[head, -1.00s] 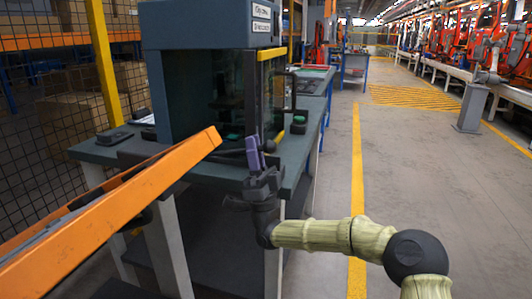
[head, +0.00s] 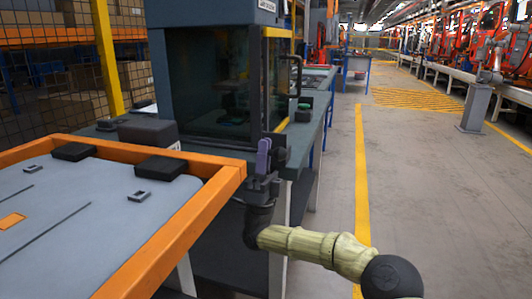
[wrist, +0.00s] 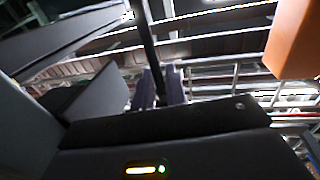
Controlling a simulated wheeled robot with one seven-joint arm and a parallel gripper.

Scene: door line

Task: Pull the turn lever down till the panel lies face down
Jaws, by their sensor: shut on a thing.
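The panel (head: 80,215) is a grey board in an orange frame (head: 195,220) at the left of the head view. It lies tilted, with one broad grey side turned up towards me. Black blocks, small fittings and an orange patch show on that side. My gripper (head: 262,182) is shut on the lever. The lever's joint with the panel is hidden.
A dark cabinet (head: 212,85) with a glass front and yellow-edged door (head: 277,80) stands on a bench (head: 308,140) behind the lever. Mesh fencing and shelved boxes are at the left.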

